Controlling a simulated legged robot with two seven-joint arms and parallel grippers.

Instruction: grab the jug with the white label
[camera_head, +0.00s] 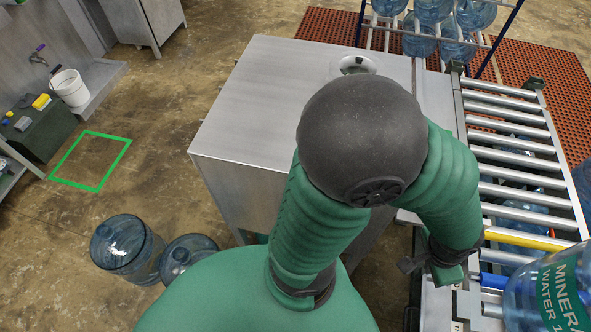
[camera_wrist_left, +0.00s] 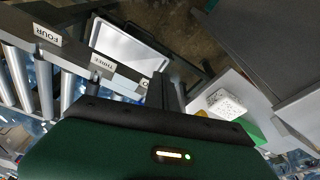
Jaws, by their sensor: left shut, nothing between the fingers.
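A clear blue jug (camera_head: 548,296) with a green label reading "MINERAL WATER" stands at the right edge of the head view, by the conveyor, partly cut off. I cannot make out a jug with a white label in either view. My left arm bends over the metal cabinet and comes down at the conveyor's near-left edge, left of the green-label jug and apart from it. My left gripper (camera_wrist_left: 172,95) is shut and empty; in the head view its fingers are mostly hidden. My right gripper is not in view.
The roller conveyor (camera_head: 512,150) runs along the right, with a yellow roller (camera_head: 528,239) and jugs visible beneath. A metal cabinet (camera_head: 262,105) stands left of it. Two jugs (camera_head: 125,245) (camera_head: 184,258) stand on the floor. A rack with jugs (camera_head: 432,12) is behind.

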